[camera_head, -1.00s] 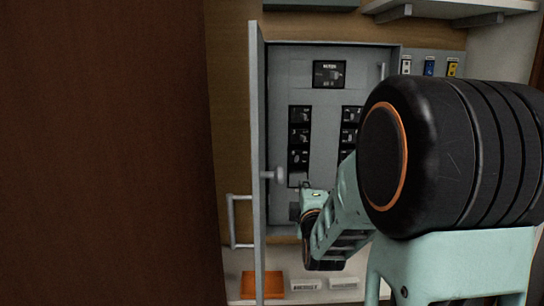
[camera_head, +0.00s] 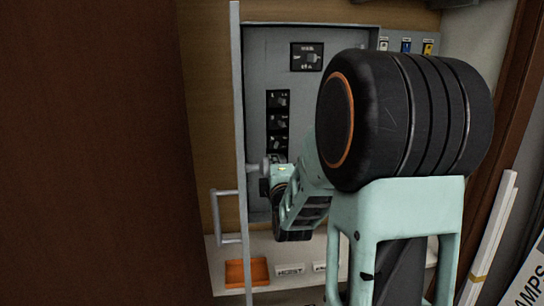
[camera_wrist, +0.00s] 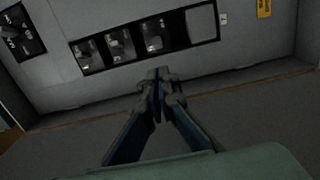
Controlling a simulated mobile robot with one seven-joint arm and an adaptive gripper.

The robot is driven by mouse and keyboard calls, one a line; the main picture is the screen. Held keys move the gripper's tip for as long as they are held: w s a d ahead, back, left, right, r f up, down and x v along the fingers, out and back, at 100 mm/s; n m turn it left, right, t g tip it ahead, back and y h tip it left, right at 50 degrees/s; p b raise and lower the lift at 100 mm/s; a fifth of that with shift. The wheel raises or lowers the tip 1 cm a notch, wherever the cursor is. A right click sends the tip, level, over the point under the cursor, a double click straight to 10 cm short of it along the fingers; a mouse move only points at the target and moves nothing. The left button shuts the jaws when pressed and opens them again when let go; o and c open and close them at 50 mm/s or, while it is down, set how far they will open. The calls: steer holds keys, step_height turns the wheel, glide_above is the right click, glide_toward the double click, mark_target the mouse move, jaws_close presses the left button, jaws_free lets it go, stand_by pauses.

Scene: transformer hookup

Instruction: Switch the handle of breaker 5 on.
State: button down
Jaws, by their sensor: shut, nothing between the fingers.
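The breaker panel (camera_head: 330,80) stands open, with a column of three breakers on its left side. The lowest of these, which I take for breaker 5 (camera_head: 278,142), also shows in the wrist view (camera_wrist: 154,35) as the switch beside the blank slot. Its number and handle position are too small to read. My gripper (camera_wrist: 160,72) is shut and empty. In the wrist view its tips are just below breaker 5, apart from the handle as far as I can tell. In the head view my own wrist hides the fingers.
The open panel door (camera_head: 238,150) stands close on the left of my wrist, with a handle (camera_head: 228,215) on its outer side. An orange tray (camera_head: 247,272) and small labels (camera_head: 289,270) lie on the shelf below. Coloured switches (camera_head: 406,46) are at the upper right. My arm hides the right column.

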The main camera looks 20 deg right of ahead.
mark_target(277, 146)
steer(key=p+x, duration=0.2)
steer(key=x, duration=0.7)
steer(key=shift+s+d+f+n+t+y+b, duration=0.2)
steer(key=shift+n+y+b, duration=0.35)
steer(key=shift+b, duration=0.7)
steer(key=shift+s+d+r+n+t+y+b, duration=0.15)
steer(key=shift+d+n+y+b, duration=0.2)
steer(key=shift+y+b, duration=0.65)
steer(key=shift+s+d+f+n+y+b, duration=0.2)
steer(key=shift+n+y+b, duration=0.5)
steer(key=shift+b, duration=0.55)
steer(key=shift+d+b, duration=0.15)
steer(key=shift+b, duration=0.6)
steer(key=shift+s+b, duration=0.1)
steer(key=shift+b, duration=0.2)
steer(key=shift+s+d+r+b, duration=0.15)
steer(key=shift+d+r+b, duration=0.1)
steer(key=shift+d+b, duration=0.2)
